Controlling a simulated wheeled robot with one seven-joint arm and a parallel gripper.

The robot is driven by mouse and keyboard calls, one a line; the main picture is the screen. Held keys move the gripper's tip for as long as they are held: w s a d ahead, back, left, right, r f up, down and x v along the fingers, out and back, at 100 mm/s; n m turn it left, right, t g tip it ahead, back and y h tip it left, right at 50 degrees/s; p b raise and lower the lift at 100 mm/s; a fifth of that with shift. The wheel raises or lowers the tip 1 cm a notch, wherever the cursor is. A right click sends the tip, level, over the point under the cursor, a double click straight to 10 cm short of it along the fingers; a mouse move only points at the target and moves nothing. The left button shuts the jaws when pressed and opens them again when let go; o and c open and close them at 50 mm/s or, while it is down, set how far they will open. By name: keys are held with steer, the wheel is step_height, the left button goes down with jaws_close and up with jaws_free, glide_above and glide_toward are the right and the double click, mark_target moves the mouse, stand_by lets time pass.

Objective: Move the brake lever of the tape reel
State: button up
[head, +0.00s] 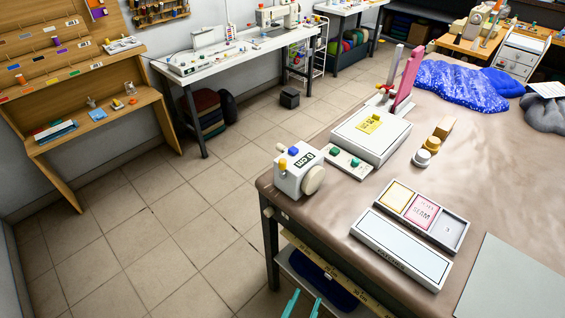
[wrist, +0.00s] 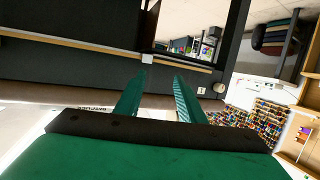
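A white boxy device with a round cream wheel on its side (head: 295,175) stands at the near left corner of the brown-covered table. It looks like the tape reel. It has a "0 cm" display, a blue knob (head: 293,151) on top and a small lever with a yellow-orange end (head: 283,164) at its left. I cannot tell for sure which part is the brake lever. My gripper (head: 303,297) has teal fingers and is low at the bottom edge of the head view, below the tabletop and apart from the device. In the wrist view the fingers (wrist: 161,76) are spread with nothing between them.
The brown table (head: 330,235) has a yellow measuring strip (head: 335,280) along its lower front. A white sealer-like box (head: 370,135), a two-button panel (head: 348,159) and a label tray (head: 400,248) stand on it. Tiled floor (head: 150,215) is clear at left.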

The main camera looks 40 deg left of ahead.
steer(key=w+a+r+n, duration=0.1)
steer(key=w+a+r, duration=0.2)
steer(key=w+a, duration=0.3)
steer(key=m+t+h, duration=0.1)
steer(key=m+t, duration=0.2)
glide_toward(281, 166)
steer(key=w, duration=0.3)
steer(key=w+a, duration=0.1)
steer(key=w, duration=0.7)
steer(key=shift+w+a, duration=0.15)
steer(key=shift+a, duration=0.45)
steer(key=shift+d+f, duration=0.1)
steer(key=shift+d, duration=0.15)
jaws_close()
